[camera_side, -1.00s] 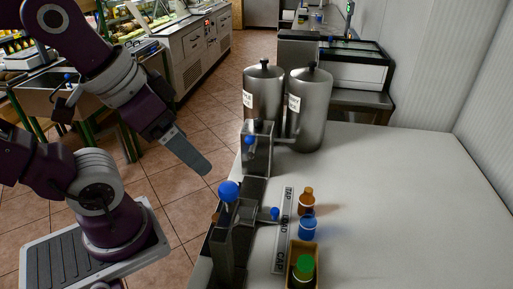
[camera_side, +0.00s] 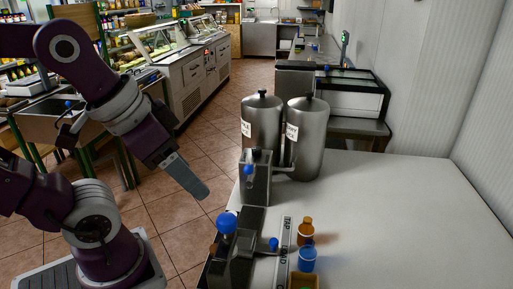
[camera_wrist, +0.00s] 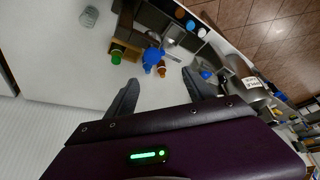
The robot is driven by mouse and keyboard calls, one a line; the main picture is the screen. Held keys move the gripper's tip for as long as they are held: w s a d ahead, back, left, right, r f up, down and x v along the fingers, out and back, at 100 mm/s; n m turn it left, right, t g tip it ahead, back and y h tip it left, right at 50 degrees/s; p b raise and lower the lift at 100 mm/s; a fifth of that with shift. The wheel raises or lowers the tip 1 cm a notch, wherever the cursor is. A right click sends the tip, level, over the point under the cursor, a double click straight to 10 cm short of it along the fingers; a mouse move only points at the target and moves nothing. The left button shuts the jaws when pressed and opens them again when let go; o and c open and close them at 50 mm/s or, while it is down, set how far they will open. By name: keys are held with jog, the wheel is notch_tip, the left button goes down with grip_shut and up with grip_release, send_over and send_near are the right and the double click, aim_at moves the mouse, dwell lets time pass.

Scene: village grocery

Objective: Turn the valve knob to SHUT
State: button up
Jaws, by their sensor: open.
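Several blue knobs show in the side view, with no readable SHUT mark, so I cannot tell for sure which is the valve knob. One small blue knob (camera_side: 248,169) is on the grey metal block (camera_side: 257,185) in front of two steel urns (camera_side: 262,120). A large blue ball (camera_side: 227,222) tops the dark device at the bench's near left edge, and a small blue knob (camera_side: 273,244) sticks out to its right. My gripper (camera_side: 190,182) hangs left of the bench, apart from all knobs. In the wrist view its two fingers (camera_wrist: 160,91) are spread and empty.
An orange bottle (camera_side: 305,231) and a blue bottle (camera_side: 307,259) stand beside a lettered strip (camera_side: 284,250). A green-capped bottle (camera_wrist: 116,57) sits in a wooden holder. The white bench (camera_side: 400,210) is clear to the right.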

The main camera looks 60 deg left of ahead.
jog(key=shift+m+g+y, duration=0.4)
jog(key=shift+m+g, duration=0.2)
jog(key=shift+g, duration=0.2)
jog(key=w+a+r, duration=0.1)
jog(key=w, duration=0.2)
jog(key=w+a+r, duration=0.1)
jog(key=w, duration=0.2)
jog(key=w+a+r, duration=0.1)
jog(key=w, duration=0.2)
jog(key=shift+r, duration=0.2)
jog(key=shift+c, duration=0.7)
jog(key=m+g, duration=0.4)
send_over(257, 148)
jog(key=shift+h, duration=0.4)
jog(key=f, duration=1.1)
jog(key=shift+s+d+f, duration=0.15)
jog(key=shift+d+f, duration=0.05)
jog(key=shift+d, duration=0.05)
jog(key=f, duration=0.7)
jog(key=shift+a+f, duration=0.3)
jog(key=shift+f, duration=0.05)
grip_shut()
